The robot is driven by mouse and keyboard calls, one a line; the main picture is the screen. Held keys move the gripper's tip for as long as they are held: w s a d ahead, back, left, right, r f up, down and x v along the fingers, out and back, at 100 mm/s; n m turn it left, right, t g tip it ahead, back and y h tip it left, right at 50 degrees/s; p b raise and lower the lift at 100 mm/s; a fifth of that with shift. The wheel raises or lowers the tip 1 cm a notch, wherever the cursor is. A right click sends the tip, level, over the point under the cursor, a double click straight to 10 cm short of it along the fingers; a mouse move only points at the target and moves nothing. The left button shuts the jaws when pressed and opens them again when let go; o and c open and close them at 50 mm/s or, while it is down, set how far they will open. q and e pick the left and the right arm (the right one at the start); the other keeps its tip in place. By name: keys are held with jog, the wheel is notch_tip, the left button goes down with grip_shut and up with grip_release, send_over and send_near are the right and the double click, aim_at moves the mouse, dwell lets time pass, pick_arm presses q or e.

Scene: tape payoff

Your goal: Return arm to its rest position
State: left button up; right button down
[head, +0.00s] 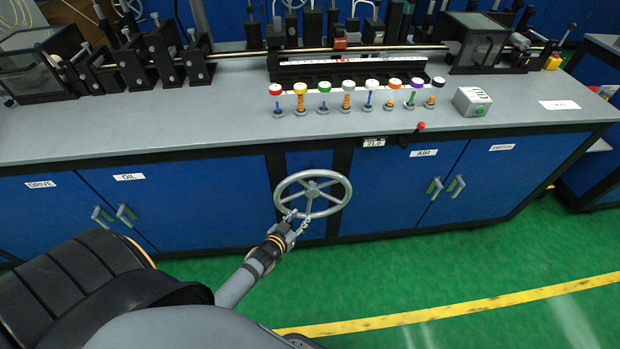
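My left arm comes in from the lower left, and its gripper (299,217) is at the lower rim of the grey handwheel (336,207) on the cabinet front. The two fingers look spread apart, with nothing clearly held between them. The fingertips overlap the rim in the picture; I cannot tell whether they touch it. My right gripper is not in view.
The grey bench top (180,136) carries several colour-capped knobs (346,90), a grey box with a green button (472,102) and a machine line behind. A red-knobbed lever (420,126) sticks out at the front edge. Door handles (433,187) protrude. The green floor (420,270) is clear.

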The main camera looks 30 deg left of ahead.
pick_arm(q)
jog(key=s+a+f+g+y+p, duration=0.15)
jog(key=s+f+g+p, duration=0.5)
jog(key=s+f, duration=1.05)
jog(key=s+f+g+p, duration=0.1)
jog(key=s+f+g, duration=0.1)
jog(key=s, duration=0.8)
jog(key=s+f+g+p, duration=0.1)
jog(key=s+g, duration=0.3)
jog(key=s, duration=0.6)
jog(key=shift+s+d+f+m+h, duration=0.25)
jog(key=shift+d+f+m+h, duration=0.1)
jog(key=shift+f, duration=0.5)
jog(key=shift+a, duration=0.1)
jog(key=shift+c, duration=0.4)
